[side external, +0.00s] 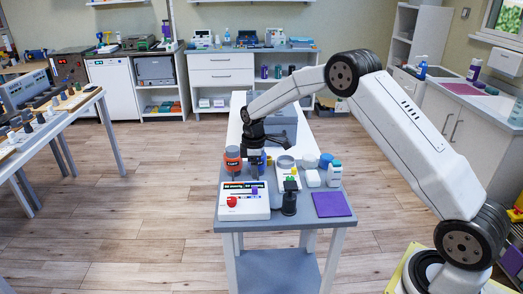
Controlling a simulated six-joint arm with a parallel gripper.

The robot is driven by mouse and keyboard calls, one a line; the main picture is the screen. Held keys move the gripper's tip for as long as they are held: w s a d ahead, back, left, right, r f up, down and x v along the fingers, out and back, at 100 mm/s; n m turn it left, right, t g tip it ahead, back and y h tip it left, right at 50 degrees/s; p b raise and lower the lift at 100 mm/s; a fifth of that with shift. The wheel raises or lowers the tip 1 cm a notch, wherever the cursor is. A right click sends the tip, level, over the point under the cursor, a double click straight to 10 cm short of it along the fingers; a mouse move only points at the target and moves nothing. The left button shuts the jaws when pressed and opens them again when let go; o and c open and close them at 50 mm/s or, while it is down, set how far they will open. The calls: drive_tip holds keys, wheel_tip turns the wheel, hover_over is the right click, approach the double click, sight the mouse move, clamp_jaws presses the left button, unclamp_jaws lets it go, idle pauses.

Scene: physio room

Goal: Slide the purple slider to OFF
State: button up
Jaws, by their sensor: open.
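A white control box (243,203) sits at the front left of the small grey table. It has a dark strip along its top, a red round knob at its left, and what looks like the purple slider (254,191) toward its right. The slider's labels are too small to read, so I cannot tell which end is OFF. My gripper (254,168) points down just behind the box, above its back edge. It is open and appears empty. Its fingertips are small and partly blend with the dark items nearby.
An orange-red jar (233,160) stands close to the left of my gripper. A black upright item (289,198) stands right of the box. A purple pad (331,204) lies at the front right. A white bottle (334,174) and other small items crowd the table behind.

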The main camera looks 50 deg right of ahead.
sight(255, 188)
drive_tip(key=shift+f, duration=0.1)
drive_tip(key=shift+f, duration=3.8)
drive_tip(key=shift+c, duration=0.2)
clamp_jaws()
